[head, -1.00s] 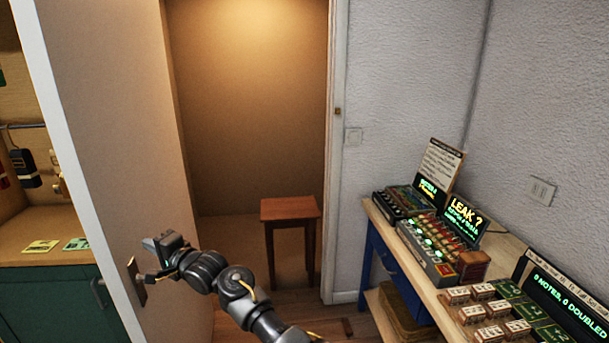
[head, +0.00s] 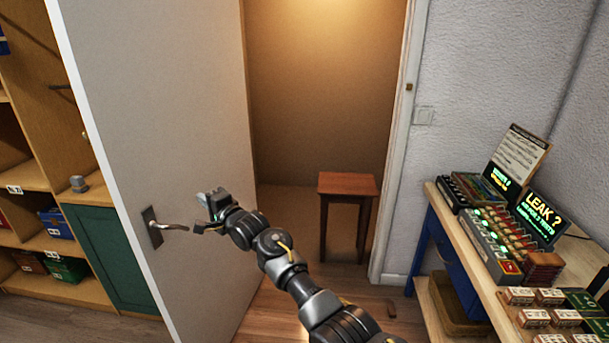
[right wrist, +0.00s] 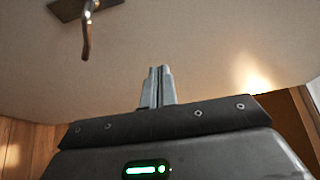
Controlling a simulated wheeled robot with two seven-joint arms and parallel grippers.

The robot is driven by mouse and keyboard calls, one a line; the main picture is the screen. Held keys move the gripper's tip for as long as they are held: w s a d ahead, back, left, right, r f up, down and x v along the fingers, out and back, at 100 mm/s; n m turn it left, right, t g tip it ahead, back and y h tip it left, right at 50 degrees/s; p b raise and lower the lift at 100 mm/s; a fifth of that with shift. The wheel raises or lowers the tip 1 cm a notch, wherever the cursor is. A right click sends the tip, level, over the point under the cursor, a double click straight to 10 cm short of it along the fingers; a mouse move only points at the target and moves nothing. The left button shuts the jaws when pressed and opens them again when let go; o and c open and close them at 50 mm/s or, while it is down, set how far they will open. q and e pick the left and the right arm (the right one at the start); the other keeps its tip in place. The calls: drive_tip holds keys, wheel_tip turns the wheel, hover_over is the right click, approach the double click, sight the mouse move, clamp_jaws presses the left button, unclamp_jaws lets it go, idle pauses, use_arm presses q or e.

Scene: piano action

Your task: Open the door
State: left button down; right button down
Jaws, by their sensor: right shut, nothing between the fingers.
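The door (head: 165,95) stands ajar at the left of the head view, with a lit space showing past its edge. Its lever handle (head: 165,227) sits on a dark plate on the door's face; it also shows at the top left of the right wrist view (right wrist: 87,30). My right gripper (head: 203,213) is beside the handle, to its right in the head view, and looks apart from it. In the right wrist view its fingers (right wrist: 157,88) are closed together, empty, and point toward the door's face. My left gripper is not in view.
A small wooden stool (head: 347,185) stands in the doorway space. At right, a workbench (head: 480,290) holds lit devices and a sign. Shelves with a green cabinet (head: 108,255) stand left, behind the door.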

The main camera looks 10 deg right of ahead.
drive_tip(key=b+v, duration=0.1)
drive_tip(key=v, duration=1)
drive_tip(key=shift+b, duration=0.35)
